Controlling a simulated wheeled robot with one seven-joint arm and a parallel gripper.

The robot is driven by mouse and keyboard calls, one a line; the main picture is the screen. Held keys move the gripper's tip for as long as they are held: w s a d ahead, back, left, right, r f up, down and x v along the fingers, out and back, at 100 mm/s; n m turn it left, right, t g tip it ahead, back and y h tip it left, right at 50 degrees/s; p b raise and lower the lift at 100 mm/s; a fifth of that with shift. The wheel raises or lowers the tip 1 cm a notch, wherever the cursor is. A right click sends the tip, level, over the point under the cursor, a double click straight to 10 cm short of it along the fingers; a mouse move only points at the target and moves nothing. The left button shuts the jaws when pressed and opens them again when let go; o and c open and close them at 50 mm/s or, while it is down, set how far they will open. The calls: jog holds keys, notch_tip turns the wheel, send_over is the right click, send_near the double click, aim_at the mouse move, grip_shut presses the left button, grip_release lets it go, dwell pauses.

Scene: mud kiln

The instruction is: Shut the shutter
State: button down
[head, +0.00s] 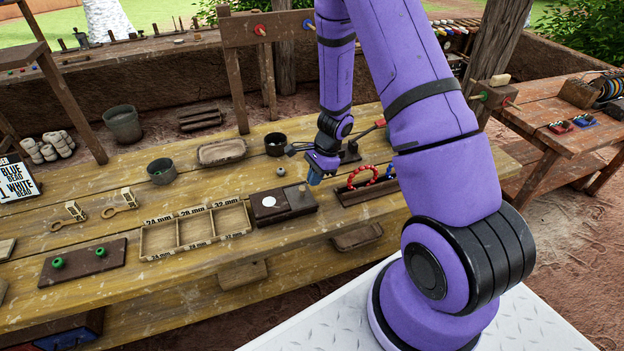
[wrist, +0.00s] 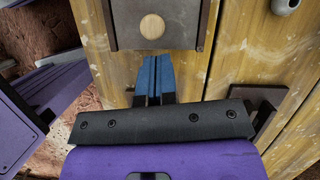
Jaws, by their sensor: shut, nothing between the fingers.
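A low dark board (head: 257,215) lies on the yellow wooden bench. Its left part shows an uncovered white disc (head: 269,202). A grey-brown plate, which looks like the shutter (head: 301,199), covers its right part. In the wrist view the grey plate (wrist: 128,22) sits between dark rails and carries a round tan spot (wrist: 152,26), probably a knob. My gripper (head: 315,181) is shut and empty above the board's right end. In the wrist view its blue fingertips (wrist: 152,60) appear just below the plate's near edge. I cannot tell whether they touch it.
A compartment tray (head: 180,247) stands left of the board. A rack with red and blue rings (head: 364,180) is close on the right. Behind are a dark cup (head: 275,144), a small grey knob-like piece (head: 281,171) and a shallow tray (head: 222,152).

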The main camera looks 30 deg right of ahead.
jog(key=d+f+v, duration=0.1)
jog(key=d+v, duration=0.1)
jog(key=v, duration=0.9)
jog(key=s+a+r+n, duration=0.2)
jog(key=a+r+n, duration=0.2)
jog(key=r, duration=0.7)
jog(key=s+a+r+n+t, duration=0.1)
jog(key=s+a+r+n, duration=0.15)
jog(key=r, duration=0.35)
jog(key=s+a+r+n+t, duration=0.1)
jog(key=s+a+r+n, duration=0.15)
jog(key=r, duration=0.35)
jog(key=s+a+r+n+t+h, duration=0.1)
jog(key=s+r+n, duration=0.3)
jog(key=s, duration=0.4)
jog(key=s+a+r+n+t+h, duration=0.1)
jog(key=s+r+n+t+h, duration=0.1)
jog(key=s+r+n, duration=0.3)
jog(key=shift+s+r+h, duration=0.5)
jog(key=shift+s+r, duration=0.15)
jog(key=shift+s, duration=1.5)
jog(key=shift+a, duration=0.15)
